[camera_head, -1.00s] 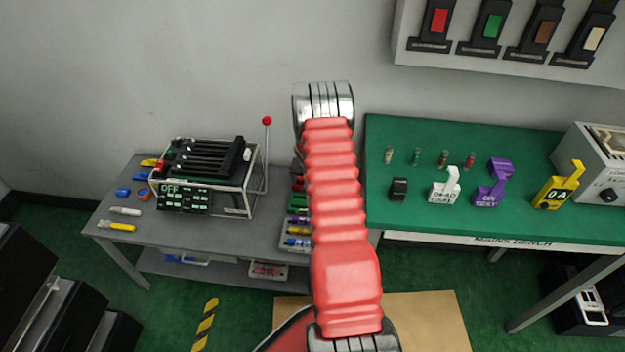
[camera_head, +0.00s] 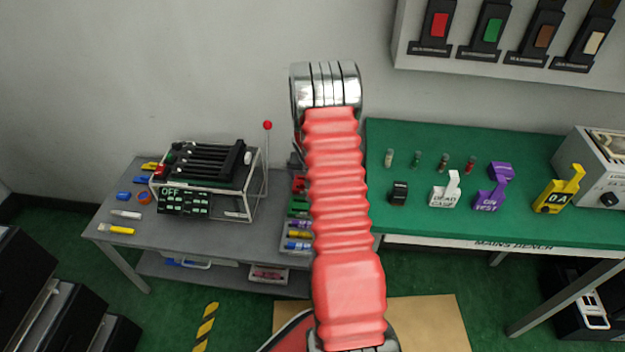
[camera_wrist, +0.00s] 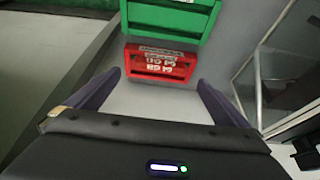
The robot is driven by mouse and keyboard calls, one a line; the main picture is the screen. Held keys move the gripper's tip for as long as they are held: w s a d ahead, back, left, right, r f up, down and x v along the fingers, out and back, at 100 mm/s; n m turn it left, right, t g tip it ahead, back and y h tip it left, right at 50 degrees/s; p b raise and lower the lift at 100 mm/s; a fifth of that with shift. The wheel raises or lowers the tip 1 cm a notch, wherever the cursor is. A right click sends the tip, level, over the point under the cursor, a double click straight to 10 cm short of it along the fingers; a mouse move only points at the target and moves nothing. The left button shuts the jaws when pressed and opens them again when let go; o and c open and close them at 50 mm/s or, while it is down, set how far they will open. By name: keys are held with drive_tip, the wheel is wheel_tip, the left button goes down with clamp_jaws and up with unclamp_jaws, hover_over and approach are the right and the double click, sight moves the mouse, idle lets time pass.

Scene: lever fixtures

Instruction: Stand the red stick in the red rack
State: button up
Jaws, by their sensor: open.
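In the wrist view, a red rack (camera_wrist: 162,63) with white lettering stands on the grey surface, ahead of my gripper. My gripper (camera_wrist: 160,88) is open, its two dark fingers wide apart with nothing between them. The rack lies beyond the fingertips, in line with the gap. In the head view, part of the red rack (camera_head: 299,185) shows just left of my arm, in a row of coloured racks. My gripper is hidden behind my red arm there. I cannot make out a loose red stick with certainty in either view.
A green rack (camera_wrist: 172,16) stands just beyond the red one. A caged lever machine (camera_head: 208,178) with a tall red-knobbed lever (camera_head: 267,126) stands on the grey table (camera_head: 222,236). Coloured sticks lie at that table's left end. The green bench (camera_head: 415,212) at right holds small vials and lever blocks.

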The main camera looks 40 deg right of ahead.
drive_tip(key=v, duration=0.6)
idle(0.7)
idle(0.4)
